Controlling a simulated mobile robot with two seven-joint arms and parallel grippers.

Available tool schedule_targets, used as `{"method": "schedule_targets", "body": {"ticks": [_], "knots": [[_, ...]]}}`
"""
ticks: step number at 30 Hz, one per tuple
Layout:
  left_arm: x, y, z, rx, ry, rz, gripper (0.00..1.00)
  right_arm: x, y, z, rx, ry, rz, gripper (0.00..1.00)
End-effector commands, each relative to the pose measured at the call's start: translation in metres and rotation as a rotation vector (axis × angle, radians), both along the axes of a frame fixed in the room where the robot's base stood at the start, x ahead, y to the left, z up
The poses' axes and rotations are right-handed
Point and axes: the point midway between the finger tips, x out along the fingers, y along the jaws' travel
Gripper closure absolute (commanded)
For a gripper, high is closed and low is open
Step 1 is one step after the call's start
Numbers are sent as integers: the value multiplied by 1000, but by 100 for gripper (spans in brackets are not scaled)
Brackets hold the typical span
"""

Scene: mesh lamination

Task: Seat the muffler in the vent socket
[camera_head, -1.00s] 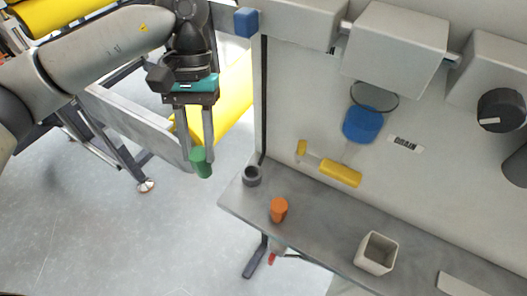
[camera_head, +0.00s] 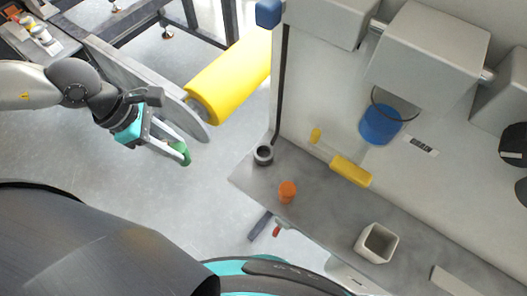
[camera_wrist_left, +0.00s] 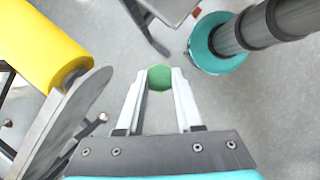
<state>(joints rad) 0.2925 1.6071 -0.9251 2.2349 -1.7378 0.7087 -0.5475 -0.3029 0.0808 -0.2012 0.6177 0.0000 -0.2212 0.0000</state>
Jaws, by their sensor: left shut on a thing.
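My left gripper (camera_head: 180,149) is shut on a green muffler (camera_head: 184,156), holding it above the floor, left of the shelf. In the left wrist view the green muffler (camera_wrist_left: 159,77) sits between the fingertips of my left gripper (camera_wrist_left: 159,82), its hexagonal outline showing. A dark grey ring (camera_head: 263,155), which looks like the vent socket, stands at the shelf's left end with its hole facing up. The muffler is clearly apart from it. My right gripper is in neither view.
On the grey shelf (camera_head: 325,205) stand an orange cylinder (camera_head: 287,191) and a square white cup (camera_head: 376,243). A yellow-handled tool (camera_head: 350,171) lies near the back panel. A yellow roller (camera_head: 230,80) and metal plate are behind the left gripper. Open floor separates gripper and shelf.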

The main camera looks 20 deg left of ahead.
Motion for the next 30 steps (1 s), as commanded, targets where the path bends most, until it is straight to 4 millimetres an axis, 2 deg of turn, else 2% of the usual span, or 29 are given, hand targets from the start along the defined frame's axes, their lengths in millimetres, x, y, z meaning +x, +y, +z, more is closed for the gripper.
{"method": "schedule_targets", "body": {"ticks": [5, 30], "knots": [[5, -13, 2, -13, -3, 19, 100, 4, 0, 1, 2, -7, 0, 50], [65, -137, 3, -8, -3, 19, 100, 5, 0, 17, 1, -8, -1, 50]]}}
